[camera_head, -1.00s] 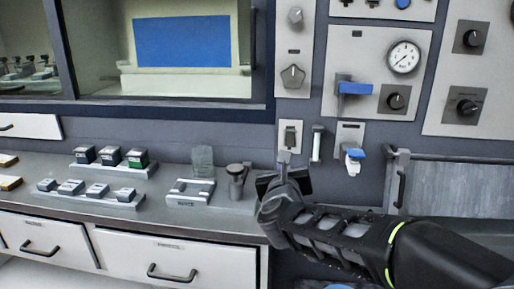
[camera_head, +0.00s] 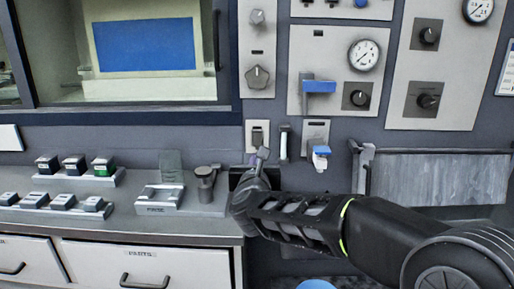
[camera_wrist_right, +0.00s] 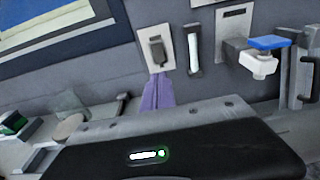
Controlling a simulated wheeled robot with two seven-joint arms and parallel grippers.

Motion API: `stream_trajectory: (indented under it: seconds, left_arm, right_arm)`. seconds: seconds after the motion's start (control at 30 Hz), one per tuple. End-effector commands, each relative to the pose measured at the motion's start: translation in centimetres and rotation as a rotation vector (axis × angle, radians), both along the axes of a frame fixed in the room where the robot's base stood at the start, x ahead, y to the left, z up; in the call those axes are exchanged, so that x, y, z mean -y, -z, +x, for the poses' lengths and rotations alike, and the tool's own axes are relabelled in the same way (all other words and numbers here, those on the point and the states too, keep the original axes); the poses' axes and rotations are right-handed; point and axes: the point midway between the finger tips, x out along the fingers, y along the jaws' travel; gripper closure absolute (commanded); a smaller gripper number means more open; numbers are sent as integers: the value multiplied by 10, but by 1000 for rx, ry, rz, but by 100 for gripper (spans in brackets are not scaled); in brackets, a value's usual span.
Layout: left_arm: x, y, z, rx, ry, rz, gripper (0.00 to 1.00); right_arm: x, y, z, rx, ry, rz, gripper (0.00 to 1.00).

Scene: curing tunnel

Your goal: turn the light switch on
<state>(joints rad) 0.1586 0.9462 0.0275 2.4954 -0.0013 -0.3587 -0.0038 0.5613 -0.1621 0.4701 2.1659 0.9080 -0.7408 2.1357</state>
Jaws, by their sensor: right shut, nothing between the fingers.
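The light switch appears to be the small pale plate with a grey rocker (camera_head: 257,134) on the wall, left of a white vertical handle. It also shows in the right wrist view (camera_wrist_right: 157,50), upper middle. Whether the rocker is up or down is too small to tell. My right gripper (camera_head: 262,154) is shut and empty, just below the plate. In the right wrist view its purple fingers (camera_wrist_right: 157,93) point up at the plate's lower edge. I cannot tell whether they touch it. My left gripper is not in view.
A blue-handled valve (camera_head: 319,154) and a white vertical handle (camera_head: 284,141) sit right of the switch. Above are a knob panel (camera_head: 258,50) and a gauge panel (camera_head: 363,56). The counter at left carries small blocks (camera_head: 75,163) and a grey cup-like part (camera_head: 206,178).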

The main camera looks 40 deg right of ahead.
Motion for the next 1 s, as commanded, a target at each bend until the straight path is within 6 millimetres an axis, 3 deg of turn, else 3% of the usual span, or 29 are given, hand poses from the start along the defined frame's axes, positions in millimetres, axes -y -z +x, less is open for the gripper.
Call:
stream_trajectory:
  seconds: [0.3, 0.5, 1.0]
  left_arm:
    - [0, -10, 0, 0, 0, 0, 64]
    - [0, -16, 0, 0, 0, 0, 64]
    - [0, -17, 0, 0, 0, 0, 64]
  right_arm:
    - [39, 8, 51, -2, 1, 4, 100]
    - [57, 11, 75, -1, 0, 2, 100]
    - [65, 13, 84, 1, 0, 0, 100]
